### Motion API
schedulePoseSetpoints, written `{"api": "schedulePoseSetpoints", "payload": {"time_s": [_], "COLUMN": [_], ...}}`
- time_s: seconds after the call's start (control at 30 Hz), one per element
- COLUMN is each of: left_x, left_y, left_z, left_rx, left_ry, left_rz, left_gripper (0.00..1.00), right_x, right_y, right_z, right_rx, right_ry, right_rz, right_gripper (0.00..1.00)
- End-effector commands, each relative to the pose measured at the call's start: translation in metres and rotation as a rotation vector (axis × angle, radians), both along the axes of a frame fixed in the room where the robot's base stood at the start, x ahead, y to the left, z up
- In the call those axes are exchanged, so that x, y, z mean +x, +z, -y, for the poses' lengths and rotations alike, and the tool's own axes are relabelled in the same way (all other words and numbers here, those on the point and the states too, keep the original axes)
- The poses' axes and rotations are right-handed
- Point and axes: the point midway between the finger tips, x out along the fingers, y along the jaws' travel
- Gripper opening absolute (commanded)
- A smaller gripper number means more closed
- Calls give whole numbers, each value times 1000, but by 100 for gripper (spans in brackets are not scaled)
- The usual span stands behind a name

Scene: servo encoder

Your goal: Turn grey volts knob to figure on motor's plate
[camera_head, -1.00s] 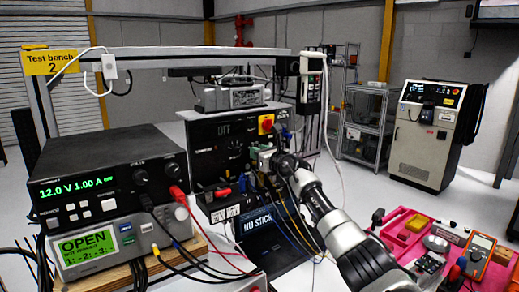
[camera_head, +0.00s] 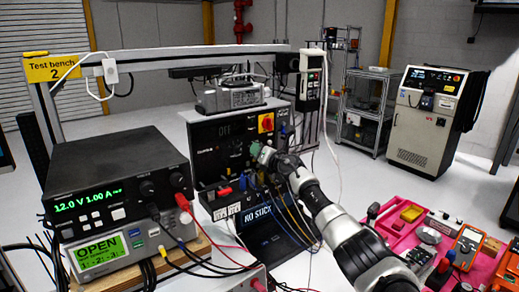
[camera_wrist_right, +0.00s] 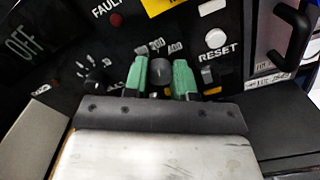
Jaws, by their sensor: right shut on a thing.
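My right gripper (camera_head: 258,150) reaches the black control panel (camera_head: 208,160) on the test bench. In the right wrist view its green fingertips (camera_wrist_right: 160,78) stand either side of a dark grey round knob (camera_wrist_right: 160,70) and are shut on it. Scale figures, seemingly 200 and 400, show above the knob; its pointer cannot be made out. A smaller black knob (camera_wrist_right: 95,82) with its own scale sits to the left. A grey motor-like unit (camera_head: 232,97) lies on top of the panel; no plate on it can be read. My left gripper is not in view.
The panel has an OFF marking, a red FAULT lamp (camera_wrist_right: 117,19) and a white RESET button (camera_wrist_right: 215,38). A power supply (camera_head: 115,180) reading 12.0 V 1.00 A stands left. Cables hang below the gripper. A pink tray (camera_head: 395,232) with tools lies right.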

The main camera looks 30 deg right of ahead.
Motion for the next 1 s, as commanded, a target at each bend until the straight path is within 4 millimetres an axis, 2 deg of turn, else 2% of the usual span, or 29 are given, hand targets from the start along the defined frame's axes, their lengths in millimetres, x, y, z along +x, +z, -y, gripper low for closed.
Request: {"api": "schedulePoseSetpoints", "payload": {"time_s": [0.37,0.4,0.57,0.83,1.0], "left_x": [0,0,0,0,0], "left_y": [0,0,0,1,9], "left_z": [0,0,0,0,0], "left_rx": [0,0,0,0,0], "left_ry": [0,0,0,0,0], "left_rz": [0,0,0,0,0], "left_gripper": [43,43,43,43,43], "right_x": [0,0,0,0,-8], "right_y": [-1,-1,-1,0,2], "right_z": [0,0,0,0,4], "right_rx": [5,5,5,4,1], "right_ry": [-1,-1,-1,-1,-4], "right_rz": [-1,-1,-1,-1,0], "right_gripper": [2,29,52,52,52]}}
